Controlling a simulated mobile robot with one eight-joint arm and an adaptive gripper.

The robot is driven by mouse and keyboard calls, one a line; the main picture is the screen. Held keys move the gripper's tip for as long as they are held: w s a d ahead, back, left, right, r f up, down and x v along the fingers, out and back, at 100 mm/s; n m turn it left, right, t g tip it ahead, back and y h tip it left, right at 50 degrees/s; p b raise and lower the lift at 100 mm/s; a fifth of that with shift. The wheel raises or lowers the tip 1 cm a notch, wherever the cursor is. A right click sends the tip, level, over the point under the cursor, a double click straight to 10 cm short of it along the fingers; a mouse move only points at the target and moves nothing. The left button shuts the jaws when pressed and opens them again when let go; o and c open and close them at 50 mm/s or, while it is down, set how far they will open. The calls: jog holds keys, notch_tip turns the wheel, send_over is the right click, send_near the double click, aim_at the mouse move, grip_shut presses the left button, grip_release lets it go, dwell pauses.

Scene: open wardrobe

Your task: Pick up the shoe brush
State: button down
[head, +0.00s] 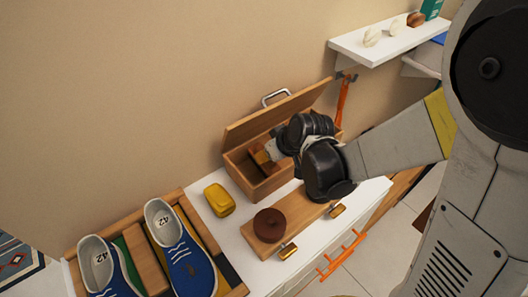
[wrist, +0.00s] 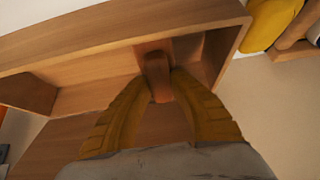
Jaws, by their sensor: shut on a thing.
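The brown block-like thing (wrist: 157,66), which looks like the shoe brush, stands between my finger pads in the wrist view. My gripper (wrist: 158,84) has its two yellow fingers closed on it from both sides. The open wooden box (head: 258,184) is around them, with its lid (head: 265,117) raised behind. In the head view my gripper (head: 268,152) reaches down into the box from the right. My wrist hides the box's right part, and bristles cannot be made out.
A yellow block (head: 219,200) sits left of the box. A dark brown round thing (head: 270,225) lies on a wooden board in front. Blue shoes (head: 183,250) stand in a wooden tray at left. A white shelf (head: 385,40) is at upper right.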

jog(key=shift+s+d+t, duration=0.1)
jog(key=shift+t, duration=0.3)
jog(key=s+d+r+p, duration=0.25)
jog(key=r+p, duration=0.25)
jog(key=r, duration=0.6)
jog(key=s+d+g+p, duration=0.1)
jog(key=s+d+p, duration=0.2)
jog(key=s+d, duration=0.2)
jog(key=s+d+r+g+h+p, duration=0.1)
jog(key=s+d, duration=0.5)
jog(key=s, duration=0.6)
jog(key=shift+s+r+g+h+p, duration=0.25)
jog(key=shift+g+p, duration=0.25)
jog(key=shift+p, duration=0.6)
jog(key=c, duration=2.1)
grip_release()
grip_shut()
